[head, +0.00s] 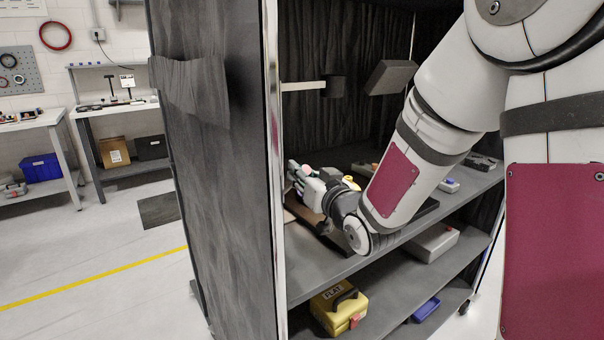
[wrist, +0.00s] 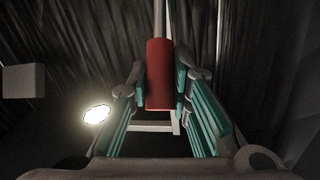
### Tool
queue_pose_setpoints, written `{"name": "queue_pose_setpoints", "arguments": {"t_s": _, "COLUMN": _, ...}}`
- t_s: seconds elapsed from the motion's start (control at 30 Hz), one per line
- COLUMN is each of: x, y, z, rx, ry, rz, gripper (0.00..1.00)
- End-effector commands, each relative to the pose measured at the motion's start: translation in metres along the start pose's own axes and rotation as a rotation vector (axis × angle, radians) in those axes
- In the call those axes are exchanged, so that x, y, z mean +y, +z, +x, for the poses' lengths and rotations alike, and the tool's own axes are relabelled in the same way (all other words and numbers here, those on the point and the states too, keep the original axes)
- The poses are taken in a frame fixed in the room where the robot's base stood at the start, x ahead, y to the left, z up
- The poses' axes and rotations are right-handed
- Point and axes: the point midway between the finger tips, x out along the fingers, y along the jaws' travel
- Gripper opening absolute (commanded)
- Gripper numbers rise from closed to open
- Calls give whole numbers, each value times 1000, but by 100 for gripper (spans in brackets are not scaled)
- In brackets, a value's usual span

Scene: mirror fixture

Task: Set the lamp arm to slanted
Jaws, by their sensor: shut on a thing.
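In the wrist view a red cylindrical grip (wrist: 159,75) sits between the two teal-padded fingers of my gripper (wrist: 159,85). A pale rod (wrist: 159,18) runs up from the grip; I take this to be the lamp arm. The fingers are shut on the red grip. In the head view my gripper (head: 305,179) is low inside the dark-curtained cabinet, just above its upper shelf. There the red grip and rod are largely hidden, so the lamp arm's angle cannot be told. A bright oval light (wrist: 97,114) glows left of the fingers in the wrist view.
A dark block (head: 391,77) and a pale bar (head: 303,86) with a dark cylinder are above my gripper. The cabinet's metal post (head: 272,150) stands close left. Small items lie on the upper shelf (head: 320,262). A yellow box (head: 338,308) sits on the lower shelf.

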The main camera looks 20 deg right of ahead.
Motion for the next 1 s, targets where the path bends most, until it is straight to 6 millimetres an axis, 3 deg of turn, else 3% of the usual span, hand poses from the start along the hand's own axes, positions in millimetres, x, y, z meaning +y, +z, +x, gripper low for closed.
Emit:
{"name": "queue_pose_setpoints", "arguments": {"t_s": 0.47, "x": -5, "y": -18, "z": 13, "rx": -121, "ry": 17, "rz": -19, "gripper": 0}}
{"name": "queue_pose_setpoints", "arguments": {"t_s": 1.0, "x": -16, "y": -46, "z": 64, "rx": -542, "ry": 76, "rz": -78, "gripper": 0}}
